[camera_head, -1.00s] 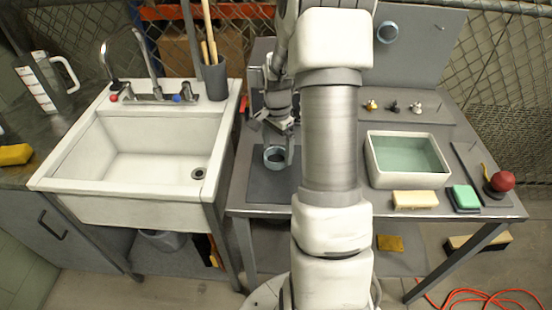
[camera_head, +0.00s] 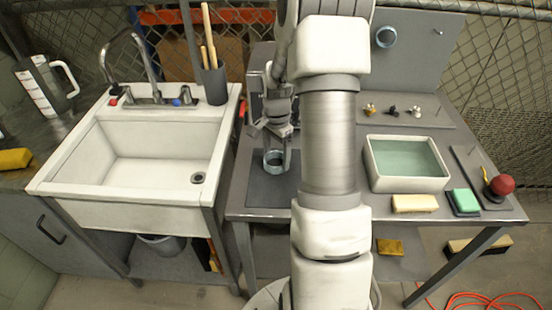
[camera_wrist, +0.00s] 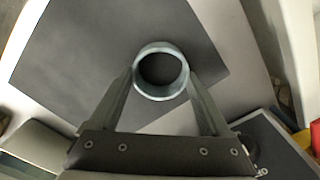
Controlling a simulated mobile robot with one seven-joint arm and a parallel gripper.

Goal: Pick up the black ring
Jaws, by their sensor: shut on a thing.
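A short, blue-grey ring with a dark inside (camera_head: 273,170) is at the dark mat (camera_head: 262,190) on the left part of the workbench. In the wrist view, the ring (camera_wrist: 160,48) sits between the fingertips of my gripper (camera_wrist: 161,75), one finger against each side. My gripper (camera_head: 274,158) is shut on it, pointing down. I cannot tell whether the ring touches the mat or is slightly above it. The ring looks more blue-grey than black. A second, similar ring (camera_head: 377,36) hangs on the upright grey panel.
A white sink (camera_head: 150,150) is left of the bench. A white basin with greenish water (camera_head: 405,157) stands right of my arm. A cream sponge (camera_head: 414,203), a green sponge (camera_head: 465,200) and a red ball-topped item (camera_head: 502,185) are near the front right edge. Small fittings (camera_head: 392,111) stand behind.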

